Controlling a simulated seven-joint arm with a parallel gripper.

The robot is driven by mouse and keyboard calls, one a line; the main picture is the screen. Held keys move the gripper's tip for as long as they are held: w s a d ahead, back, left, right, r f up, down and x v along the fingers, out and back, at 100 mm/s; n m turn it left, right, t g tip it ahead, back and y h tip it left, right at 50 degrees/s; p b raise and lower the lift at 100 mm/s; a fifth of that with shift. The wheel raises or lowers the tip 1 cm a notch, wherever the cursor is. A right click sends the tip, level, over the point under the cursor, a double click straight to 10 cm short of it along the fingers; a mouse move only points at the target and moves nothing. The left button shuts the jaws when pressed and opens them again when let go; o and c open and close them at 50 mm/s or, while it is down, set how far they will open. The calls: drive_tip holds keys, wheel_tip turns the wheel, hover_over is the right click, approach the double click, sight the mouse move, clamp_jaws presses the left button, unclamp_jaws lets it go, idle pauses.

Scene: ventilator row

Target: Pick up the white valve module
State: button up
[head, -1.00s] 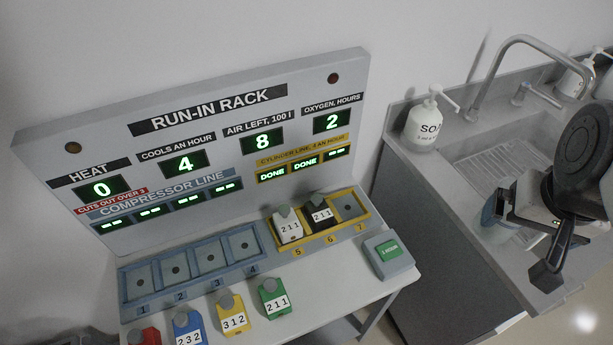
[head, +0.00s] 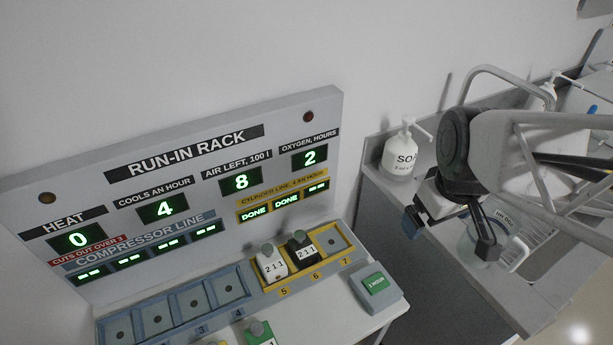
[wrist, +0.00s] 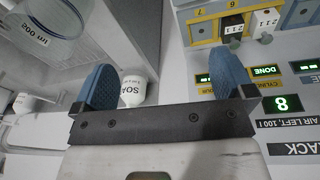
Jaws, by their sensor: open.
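The white valve module (head: 273,268), marked 211 with a grey knob, stands in slot 5 of the yellow-framed cylinder line. It also shows in the wrist view (wrist: 263,22), near the top right. A black module (head: 305,252) stands beside it in slot 6. My gripper (head: 449,232) is open and empty, well to the right of the modules, in front of the sink counter. In the wrist view its two blue fingers (wrist: 166,82) are spread apart with nothing held between them.
Slot 7 (head: 335,241) is empty. A green 1 HOUR button box (head: 376,286) stands right of the slots. A soap bottle (head: 401,155) and a clear jug (head: 517,258) are by the sink, near my arm. The run-in rack panel (head: 90,170) rises behind the slots.

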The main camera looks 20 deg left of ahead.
drive_tip(key=w+a+f+n, duration=0.3)
drive_tip(key=a+f+n, duration=0.15)
drive_tip(key=a, duration=0.25)
drive_tip(key=n+g, duration=0.2)
drive_tip(key=n, duration=1.3)
hover_over(271, 260)
drive_tip(key=f, duration=1.4)
drive_tip(key=shift+w+f, duration=0.2)
drive_tip(key=shift+f, duration=0.1)
drive_tip(key=shift+f, duration=1.3)
drive_tip(key=shift+s+f, duration=0.2)
drive_tip(key=shift+f, duration=2.4)
drive_tip(key=c, duration=1.1)
